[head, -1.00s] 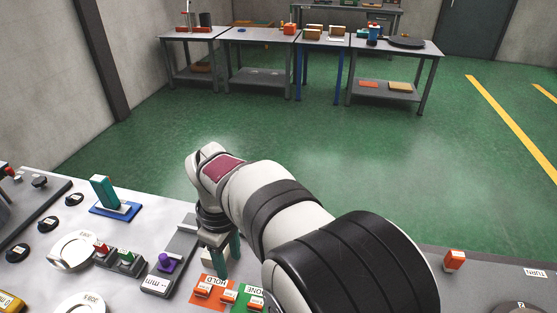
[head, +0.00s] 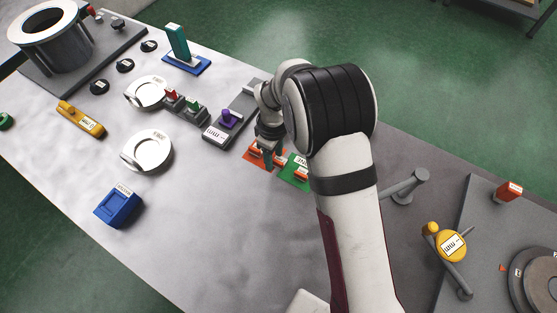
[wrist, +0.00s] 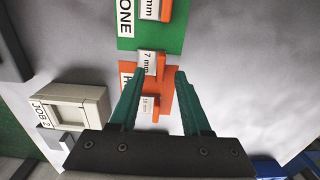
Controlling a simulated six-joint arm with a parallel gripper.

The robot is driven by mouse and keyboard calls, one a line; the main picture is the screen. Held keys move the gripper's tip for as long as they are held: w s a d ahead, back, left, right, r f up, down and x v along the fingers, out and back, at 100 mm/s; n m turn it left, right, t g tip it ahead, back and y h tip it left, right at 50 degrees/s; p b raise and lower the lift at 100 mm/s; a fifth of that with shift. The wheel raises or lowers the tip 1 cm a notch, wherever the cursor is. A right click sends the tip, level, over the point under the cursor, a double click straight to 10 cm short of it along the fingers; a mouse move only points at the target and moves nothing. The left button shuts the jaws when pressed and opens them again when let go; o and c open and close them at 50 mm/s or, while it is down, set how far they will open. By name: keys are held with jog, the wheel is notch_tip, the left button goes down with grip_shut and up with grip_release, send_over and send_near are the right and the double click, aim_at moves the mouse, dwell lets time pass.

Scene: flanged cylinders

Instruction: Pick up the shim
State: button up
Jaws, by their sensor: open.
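Several small orange shims with white thickness labels lie on an orange mat and a green mat. In the wrist view one shim (wrist: 150,105) is on the orange mat (wrist: 127,72), between the lines of my fingers. Another shim (wrist: 151,63), labelled 7 mm, lies just beyond the fingertips near the border of the mats. A third shim (wrist: 156,9) is on the green mat (wrist: 176,36). My gripper (wrist: 160,72) is open, its two teal fingers apart with nothing visibly clamped. In the head view my gripper (head: 268,147) is over the orange mat, partly hiding it.
A grey block with a purple knob (head: 229,119) stands left of the gripper. Round silver dishes (head: 148,151), a blue box (head: 118,207) and a yellow tool (head: 81,119) lie farther left. A grey rod stand (head: 407,186) is at right. The bench front is clear.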

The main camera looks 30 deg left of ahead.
aim_at(279, 161)
jog(key=shift+f, duration=0.2)
grip_shut()
jog(key=shift+r, duration=0.2)
jog(key=shift+r, duration=0.3)
jog(key=r, duration=0.2)
jog(key=d+r, duration=0.1)
jog(key=r, duration=0.1)
jog(key=shift+w+d, duration=0.1)
jog(key=shift+w, duration=0.1)
jog(key=w+d+r, duration=0.2)
jog(key=d+r, duration=0.4)
jog(key=d, duration=0.4)
jog(key=shift+w, duration=0.3)
